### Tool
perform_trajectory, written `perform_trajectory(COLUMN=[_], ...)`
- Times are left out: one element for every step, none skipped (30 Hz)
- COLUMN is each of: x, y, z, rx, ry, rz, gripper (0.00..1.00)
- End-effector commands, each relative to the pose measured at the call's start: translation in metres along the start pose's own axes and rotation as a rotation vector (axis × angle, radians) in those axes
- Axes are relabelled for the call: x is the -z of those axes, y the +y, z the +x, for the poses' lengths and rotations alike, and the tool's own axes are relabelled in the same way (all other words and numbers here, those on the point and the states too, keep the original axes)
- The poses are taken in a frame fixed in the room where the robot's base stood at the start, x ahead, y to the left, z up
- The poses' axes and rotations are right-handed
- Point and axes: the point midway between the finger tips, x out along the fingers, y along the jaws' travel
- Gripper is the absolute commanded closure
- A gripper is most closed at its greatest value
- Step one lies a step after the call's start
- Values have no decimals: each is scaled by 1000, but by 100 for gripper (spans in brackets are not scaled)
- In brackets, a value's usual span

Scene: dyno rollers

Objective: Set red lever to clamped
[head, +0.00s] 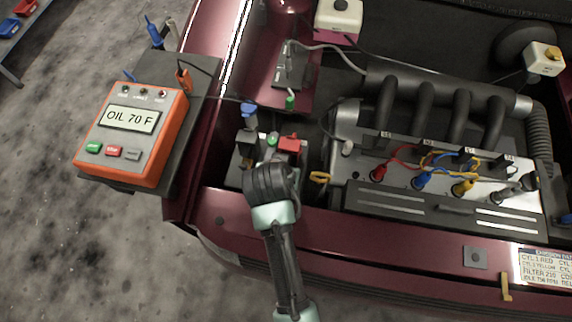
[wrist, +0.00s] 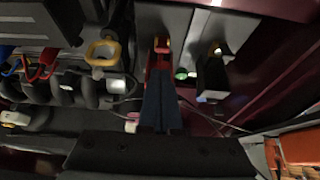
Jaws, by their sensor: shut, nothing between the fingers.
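The red lever (head: 289,143) is on the grey battery-like box at the left of the engine bay. In the wrist view, a red part of it (wrist: 162,45) shows just beyond the fingertips. My gripper (head: 272,168) is over the front of that box, just below the lever in the head view. In the wrist view, my gripper (wrist: 160,78) has its fingers together with nothing between them. The fingers overlap part of the red piece, and I cannot tell whether they touch it. My gripper hides part of the box top in the head view.
A black post (head: 246,143) and a green cap (head: 272,139) are close beside the lever. A yellow ring (head: 320,177) lies to the right, near the engine cover (head: 440,208). An orange tester (head: 130,135) reading "OIL 70 F" stands at the left. The car's front edge (head: 370,245) is below.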

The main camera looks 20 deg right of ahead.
Motion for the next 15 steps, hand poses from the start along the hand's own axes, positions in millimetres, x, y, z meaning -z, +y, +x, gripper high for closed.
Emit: perform_trajectory(x=[0, 0, 0, 0, 0, 0, 0, 0, 0, 1, 0, 0, 0, 0, 0], y=[0, 1, 0, 0, 0, 1, 1, 0, 0, 0, 0, 0, 0, 0, 0], z=[10, 15, 22, 27, 31, 37, 41, 45, 49, 52, 54, 57, 59, 60, 62], rx=[-1, -1, -1, -1, -1, -1, -1, 0, 0, 0, 0, 0, 0, 0, 0], ry=[-1, -2, -1, -2, 0, -1, -1, 0, -1, 1, 1, 0, 0, 0, 1], rz=[1, 1, 1, 1, 1, 1, 1, 1, 1, 1, 1, 0, 1, 0, 0], gripper=[100, 100, 100, 100, 100, 100, 100, 100, 100, 100, 100, 100, 100, 100, 100])
